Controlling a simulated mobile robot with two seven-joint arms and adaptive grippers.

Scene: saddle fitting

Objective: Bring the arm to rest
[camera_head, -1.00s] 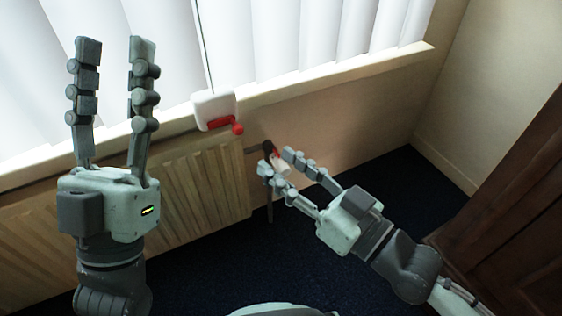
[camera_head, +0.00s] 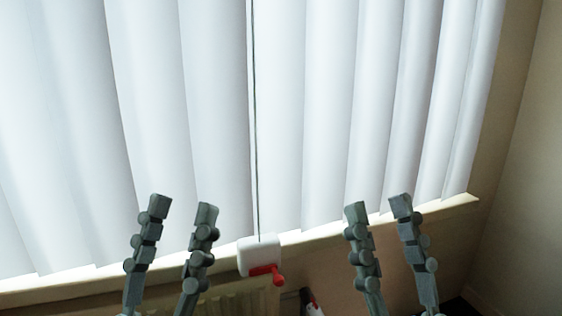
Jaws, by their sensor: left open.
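My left gripper (camera_head: 180,210) is open and empty, its two fingers pointing up in front of the blinds and sill at the lower left. My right gripper (camera_head: 378,207) is also open and empty, fingers pointing up at the lower right. A white box (camera_head: 258,254) with a red lever (camera_head: 266,271) stands between the two grippers, apart from both.
White vertical blinds (camera_head: 300,100) fill the back, with a thin cord hanging down. The window sill (camera_head: 456,205) runs below them. A ribbed radiator (camera_head: 235,302) shows at the bottom. A bare wall (camera_head: 525,200) is at the right.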

